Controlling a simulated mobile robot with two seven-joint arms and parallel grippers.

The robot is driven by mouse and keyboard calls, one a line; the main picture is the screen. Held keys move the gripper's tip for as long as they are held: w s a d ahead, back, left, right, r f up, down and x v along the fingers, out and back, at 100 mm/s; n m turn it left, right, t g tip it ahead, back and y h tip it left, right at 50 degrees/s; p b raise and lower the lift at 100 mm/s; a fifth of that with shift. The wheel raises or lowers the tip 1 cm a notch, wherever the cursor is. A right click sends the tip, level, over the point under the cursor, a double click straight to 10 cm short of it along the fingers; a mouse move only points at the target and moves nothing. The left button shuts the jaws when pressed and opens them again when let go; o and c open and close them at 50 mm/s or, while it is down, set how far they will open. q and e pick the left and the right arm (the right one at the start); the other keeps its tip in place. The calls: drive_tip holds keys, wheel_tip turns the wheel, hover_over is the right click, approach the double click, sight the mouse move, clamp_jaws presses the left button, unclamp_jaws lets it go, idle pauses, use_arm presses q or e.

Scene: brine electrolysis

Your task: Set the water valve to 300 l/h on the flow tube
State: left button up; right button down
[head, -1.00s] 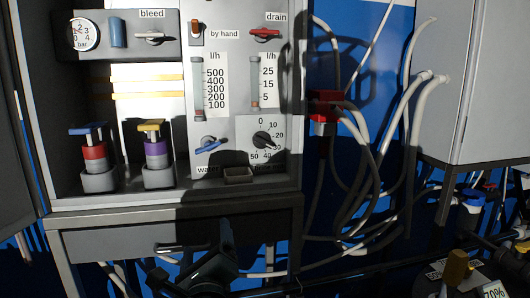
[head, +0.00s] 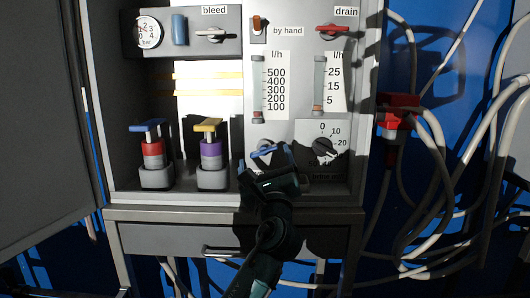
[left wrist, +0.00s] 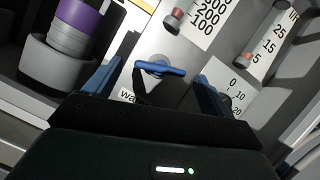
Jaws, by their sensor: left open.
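The water valve's blue handle (head: 263,151) sits on the cabinet panel below the left flow tube (head: 258,88). It shows whole in the left wrist view (left wrist: 160,69), lying nearly level there. The flow tube has a scale (head: 276,88) marked 100 to 500 l/h. Its reddish float (head: 258,114) rests at the bottom, below the 100 mark. My left gripper (head: 266,160) is in front of the valve, its blue fingers apart on either side of the handle, with no clear contact (left wrist: 160,85). It hides part of the valve in the head view. My right gripper is not in view.
The round dial (head: 322,146) is just right of the valve. A second flow tube (head: 319,84), a red drain handle (head: 332,29) and a bleed handle (head: 213,35) are above. Purple (head: 211,153) and red (head: 152,154) valves stand at left. Hoses (head: 430,160) hang at right.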

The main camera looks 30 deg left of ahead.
use_arm(q)
drive_tip(key=shift+x, duration=1.1)
drive_tip(key=c, duration=1)
